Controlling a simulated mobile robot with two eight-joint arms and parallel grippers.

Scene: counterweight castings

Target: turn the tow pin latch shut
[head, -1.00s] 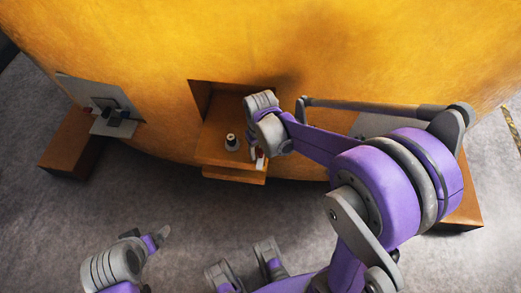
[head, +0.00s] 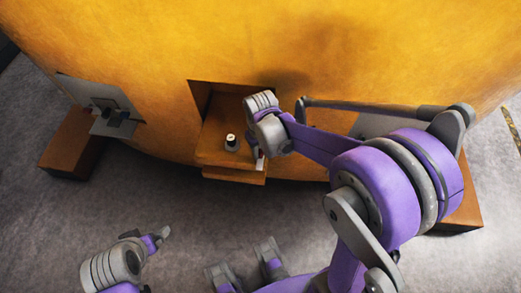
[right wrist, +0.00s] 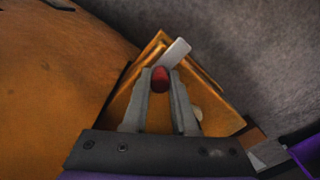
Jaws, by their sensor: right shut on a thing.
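The tow pin latch shows in the right wrist view as a red rounded grip (right wrist: 160,79) with a pale flat bar (right wrist: 175,53) just beyond it. My right gripper (right wrist: 160,88) is shut on the red grip, its fingers on either side. In the head view the wrist hides most of the latch, and only a pale end (head: 261,163) shows at the ledge's front. A grey pin with a white top (head: 231,142) stands upright on the orange ledge, left of the right gripper. My left gripper (head: 163,235) hangs over the floor at lower left, holding nothing visible; its opening is unclear.
The orange ledge (head: 215,153) sits in a recess of the large yellow casting (head: 200,45). A grey plate with dark fittings (head: 105,105) and an orange block (head: 70,148) are at left. Grey floor (head: 200,210) in front is clear.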

